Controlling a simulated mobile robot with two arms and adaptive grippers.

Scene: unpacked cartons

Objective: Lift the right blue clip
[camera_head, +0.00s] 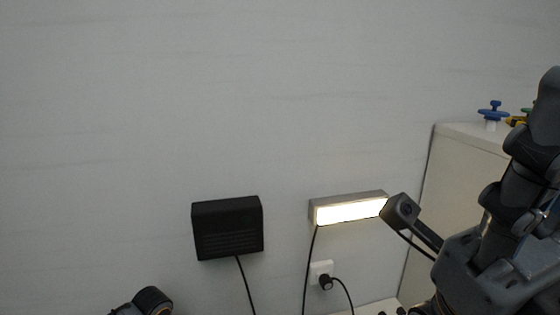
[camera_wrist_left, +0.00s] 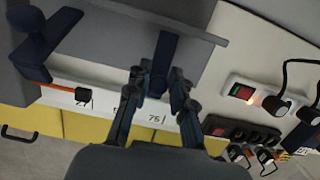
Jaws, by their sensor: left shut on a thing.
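In the left wrist view, a dark blue clip (camera_wrist_left: 163,62) stands at the edge of a grey panel (camera_wrist_left: 110,42). My left gripper (camera_wrist_left: 158,80) is shut on this clip, with one finger on each side of it. A second dark blue clip (camera_wrist_left: 40,45) is at the upper left, on the panel's other side, apart from the gripper. In the head view only a part of my left arm shows at the bottom left, and neither clip can be seen. My right arm fills the right side there; its gripper is not visible.
Yellow fronts (camera_wrist_left: 90,128) with white number labels lie below the panel. A power strip (camera_wrist_left: 260,97) with a red switch and cables is on the right. In the head view, a lit lamp (camera_head: 348,211) and a black box (camera_head: 228,228) hang on the wall near a pale cabinet (camera_head: 455,185).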

